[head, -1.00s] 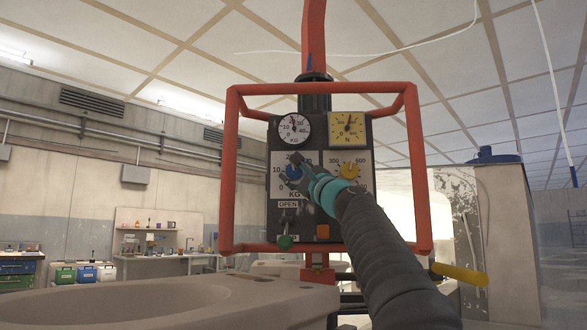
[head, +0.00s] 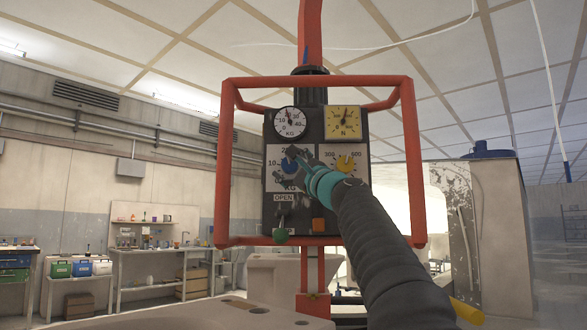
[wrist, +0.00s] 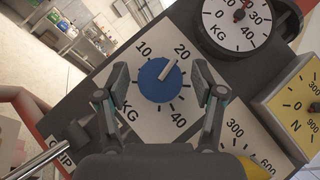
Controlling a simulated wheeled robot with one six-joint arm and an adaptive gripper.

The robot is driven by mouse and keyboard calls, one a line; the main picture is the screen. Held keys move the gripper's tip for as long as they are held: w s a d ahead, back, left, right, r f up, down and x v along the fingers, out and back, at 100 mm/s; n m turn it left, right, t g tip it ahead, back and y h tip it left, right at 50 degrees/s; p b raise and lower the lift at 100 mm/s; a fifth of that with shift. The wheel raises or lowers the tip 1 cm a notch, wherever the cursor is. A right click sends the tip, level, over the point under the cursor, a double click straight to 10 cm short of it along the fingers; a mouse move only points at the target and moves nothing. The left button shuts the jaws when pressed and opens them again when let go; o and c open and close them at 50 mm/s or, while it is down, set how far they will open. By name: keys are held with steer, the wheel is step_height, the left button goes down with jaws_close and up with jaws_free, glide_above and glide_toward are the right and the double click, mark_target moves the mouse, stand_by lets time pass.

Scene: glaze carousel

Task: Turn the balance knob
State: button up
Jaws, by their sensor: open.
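The control panel (head: 314,203) hangs inside a red tube frame. A round blue knob (wrist: 158,82) sits on its white KG dial, and its pale pointer is turned close to the 20 mark. The blue knob also shows in the head view (head: 288,166), partly behind my gripper. A yellow knob (head: 345,164) sits on the dial to the right. My gripper (wrist: 160,76) is open, with one finger on each side of the blue knob in the wrist view. Gaps show between both fingers and the knob; I cannot tell how far in front of it the fingertips are.
Above the knobs are a round KG gauge (head: 290,121) and a yellow N gauge (head: 345,121). A green-ended lever (head: 280,235) and an orange button (head: 318,225) are below. The red frame (head: 225,165) surrounds the panel on both sides.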

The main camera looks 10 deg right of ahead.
steer(key=shift+s, duration=0.15)
steer(key=v, duration=1.1)
steer(key=shift+s+f, duration=0.25)
steer(key=shift+f, duration=0.05)
steer(key=shift+d+f, duration=0.1)
stand_by(2.4)
